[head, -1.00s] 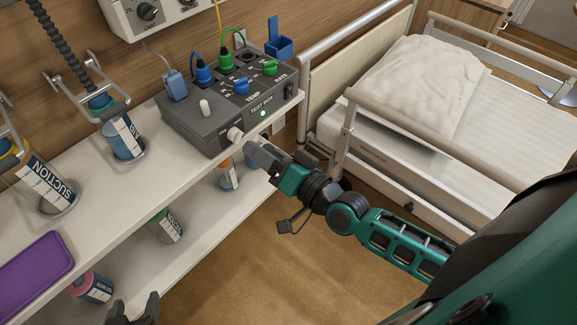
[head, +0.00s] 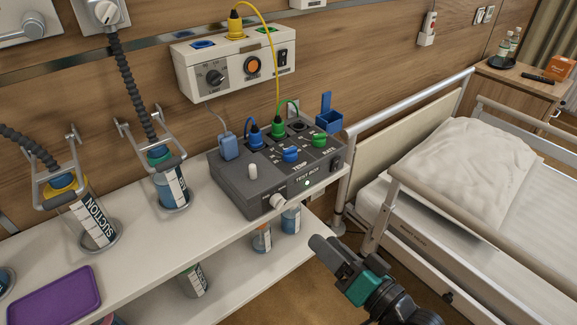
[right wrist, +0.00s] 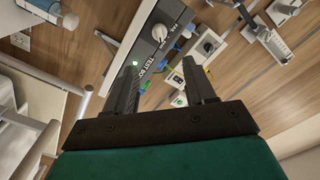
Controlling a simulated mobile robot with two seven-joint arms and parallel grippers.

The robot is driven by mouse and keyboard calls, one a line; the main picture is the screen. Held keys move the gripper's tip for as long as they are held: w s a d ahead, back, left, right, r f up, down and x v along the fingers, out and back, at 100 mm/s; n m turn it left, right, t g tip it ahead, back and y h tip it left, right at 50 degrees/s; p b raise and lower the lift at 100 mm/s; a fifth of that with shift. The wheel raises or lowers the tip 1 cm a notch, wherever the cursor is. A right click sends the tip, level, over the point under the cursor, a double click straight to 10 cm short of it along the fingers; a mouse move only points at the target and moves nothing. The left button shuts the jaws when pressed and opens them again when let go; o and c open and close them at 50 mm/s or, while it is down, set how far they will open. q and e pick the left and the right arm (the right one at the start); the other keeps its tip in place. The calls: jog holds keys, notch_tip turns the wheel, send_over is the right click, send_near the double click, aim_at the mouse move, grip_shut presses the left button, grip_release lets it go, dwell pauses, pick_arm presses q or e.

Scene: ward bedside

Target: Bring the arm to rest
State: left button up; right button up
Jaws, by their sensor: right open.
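My right gripper (head: 322,243) is at the lower middle of the head view, in front of and below the grey test box (head: 240,188). It is apart from the box, with nothing seen between its fingers. In the right wrist view the two dark fingers (right wrist: 160,68) stand apart, with the box (right wrist: 148,50) beyond them. The box stands on the white shelf (head: 140,250) and has a white front knob (head: 278,201) and a lit green lamp (head: 307,183). My left gripper is not in view.
The bed rail (head: 470,232) is close to the right of my right arm. Suction jars (head: 92,222) stand on the shelf at the left, near a purple tray (head: 55,297). Bottles (head: 262,238) stand on the lower shelf. The wall unit (head: 230,65) is above the box.

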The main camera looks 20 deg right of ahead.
jog(key=s+f+n+g+h, duration=0.2)
jog(key=f+n+g, duration=0.1)
jog(key=f, duration=0.3)
jog(key=s+f+n+g+h, duration=0.1)
jog(key=s+f+n+g, duration=0.2)
jog(key=f, duration=0.4)
jog(key=shift+a+f+n+h, duration=0.3)
jog(key=shift+a+n+h, duration=0.15)
jog(key=shift+n, duration=0.45)
